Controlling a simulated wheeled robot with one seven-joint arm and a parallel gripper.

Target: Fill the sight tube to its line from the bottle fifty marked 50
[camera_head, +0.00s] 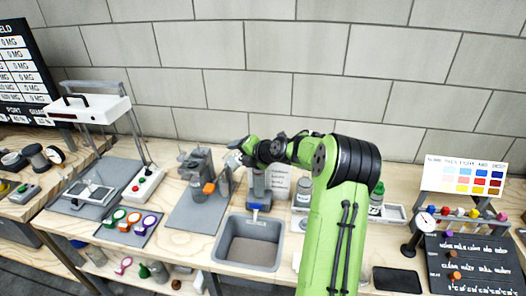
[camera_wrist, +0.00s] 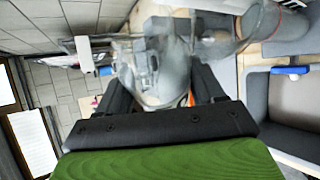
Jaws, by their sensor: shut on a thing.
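My gripper (camera_head: 240,155) is above the bench, left of the sink, at the end of my green arm. In the wrist view its dark fingers (camera_wrist: 162,85) are shut on a clear vessel (camera_wrist: 140,72), which is blurred and see-through. I cannot read a 50 on it. Another clear, rounded glass piece (camera_wrist: 258,22) shows at the top of the wrist view; I cannot tell whether it is the sight tube. In the head view a grey stand with an orange part (camera_head: 208,188) is just below and left of my gripper. No fill line is readable.
A grey sink (camera_head: 250,243) lies in front. A white-labelled bottle (camera_head: 303,192) and a green-capped bottle (camera_head: 377,194) stand to the right, partly behind my arm.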

